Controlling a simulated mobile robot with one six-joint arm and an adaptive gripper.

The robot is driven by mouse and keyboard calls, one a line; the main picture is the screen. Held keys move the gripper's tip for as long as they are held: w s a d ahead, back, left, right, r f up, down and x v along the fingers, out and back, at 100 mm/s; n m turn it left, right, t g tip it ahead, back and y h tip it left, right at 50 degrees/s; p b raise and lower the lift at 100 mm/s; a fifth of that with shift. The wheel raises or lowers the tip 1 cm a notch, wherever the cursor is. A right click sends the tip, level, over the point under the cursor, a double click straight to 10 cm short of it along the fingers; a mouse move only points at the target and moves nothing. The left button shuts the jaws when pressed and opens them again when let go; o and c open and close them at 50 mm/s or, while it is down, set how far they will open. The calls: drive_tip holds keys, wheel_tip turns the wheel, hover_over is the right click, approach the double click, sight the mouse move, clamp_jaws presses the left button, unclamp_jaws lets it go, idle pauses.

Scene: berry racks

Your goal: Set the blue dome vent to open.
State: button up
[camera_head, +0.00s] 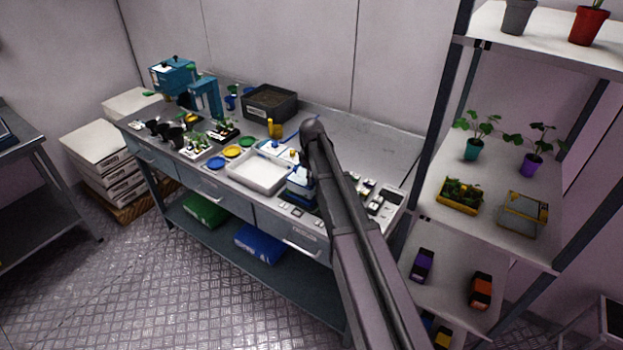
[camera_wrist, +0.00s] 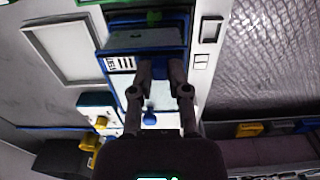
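The blue dome (camera_head: 299,190) is a small blue-rimmed box with a greyish clear cover, on the bench right of the white tray. My arm partly hides it in the head view. In the wrist view the blue dome (camera_wrist: 145,40) has a white label with dark bars, and something green shows at its far edge. My gripper (camera_wrist: 161,68) is at its near side, with its two fingers apart and a blue part visible between them. I cannot tell whether they touch it. The vent's setting is not clear.
A white panel with a blue knob (camera_wrist: 150,117) lies under my gripper. A yellow knob (camera_wrist: 89,141) is beside it. The white tray (camera_head: 236,182) is left of the dome. A shelf rack (camera_head: 545,247) with plants stands at the right.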

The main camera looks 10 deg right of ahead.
drive_tip(key=shift+w+d, duration=1.2)
drive_tip(key=shift+d, duration=0.05)
clamp_jaws()
drive_tip(key=o, duration=0.7)
unclamp_jaws()
drive_tip(key=shift+o, duration=0.2)
drive_tip(key=shift+s+a, duration=0.15)
